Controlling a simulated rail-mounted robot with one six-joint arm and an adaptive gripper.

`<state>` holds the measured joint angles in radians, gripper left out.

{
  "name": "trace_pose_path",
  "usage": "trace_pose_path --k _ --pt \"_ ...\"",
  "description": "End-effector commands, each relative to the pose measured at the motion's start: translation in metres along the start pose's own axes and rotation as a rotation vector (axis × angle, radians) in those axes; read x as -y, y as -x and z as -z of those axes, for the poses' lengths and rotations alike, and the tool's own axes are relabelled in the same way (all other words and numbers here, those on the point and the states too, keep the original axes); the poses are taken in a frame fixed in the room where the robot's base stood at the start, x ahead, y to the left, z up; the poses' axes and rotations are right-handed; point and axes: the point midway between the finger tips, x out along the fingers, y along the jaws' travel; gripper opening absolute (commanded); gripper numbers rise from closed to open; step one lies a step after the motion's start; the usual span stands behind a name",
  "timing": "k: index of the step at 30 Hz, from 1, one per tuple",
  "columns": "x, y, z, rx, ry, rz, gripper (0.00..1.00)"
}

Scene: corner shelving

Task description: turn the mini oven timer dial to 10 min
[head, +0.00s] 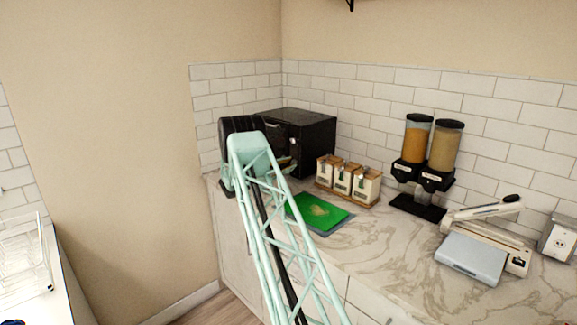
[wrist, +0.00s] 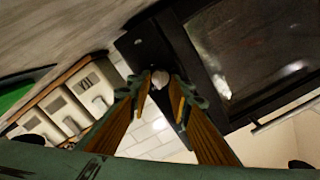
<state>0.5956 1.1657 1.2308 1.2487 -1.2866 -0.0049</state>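The black mini oven (head: 312,128) stands in the counter corner in the head view, partly hidden behind my arm. In the wrist view its glass door (wrist: 255,45) fills the upper right, and its dark control panel (wrist: 142,48) is at the upper middle. A pale round dial (wrist: 159,78) shows on the panel between my fingertips. My gripper (wrist: 160,92) is open, with one finger on either side of the dial and a narrow gap between them. I cannot tell whether the fingers touch it. The dial's markings are not readable.
A wooden crate of cartons (head: 325,184) stands right of the oven, near a green board (head: 316,211). Two dispensers (head: 413,140) and a sealer-like appliance (head: 485,240) are farther right. Tiled walls close the corner.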

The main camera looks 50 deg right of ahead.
Motion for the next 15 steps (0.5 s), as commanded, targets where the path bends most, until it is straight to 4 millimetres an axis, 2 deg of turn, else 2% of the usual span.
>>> trace_pose_path --k 1,7,15 --pt "0.0000 0.0001 0.0000 0.000 0.000 0.000 0.18" --pt "0.0000 0.0002 0.0000 0.000 0.000 0.000 0.00" --pt "-0.0004 0.0003 -0.0005 0.000 -0.012 0.000 0.00"
